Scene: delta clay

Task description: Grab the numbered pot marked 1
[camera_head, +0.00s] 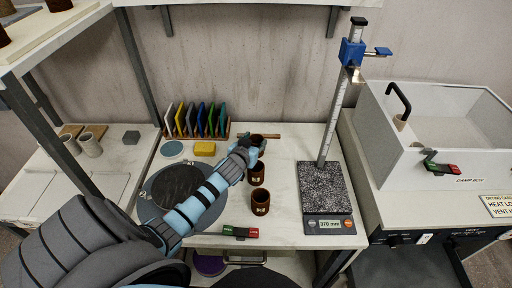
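Three small brown pots stand in a row on the white worktable: a back pot (259,137), a middle pot (257,173) and a front pot (261,203). The middle and front pots carry small pale labels whose numbers are too small to read. My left gripper (257,146) reaches across from the lower left and is at the back pot, partly covering it. The fingers are too small and overlapped to show whether they are closed on it. My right gripper is not in view.
A round grey wheel (150,202) lies under my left arm. A height gauge with a speckled base (322,190) stands right of the pots. A green-red switch (240,232) sits at the front edge.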

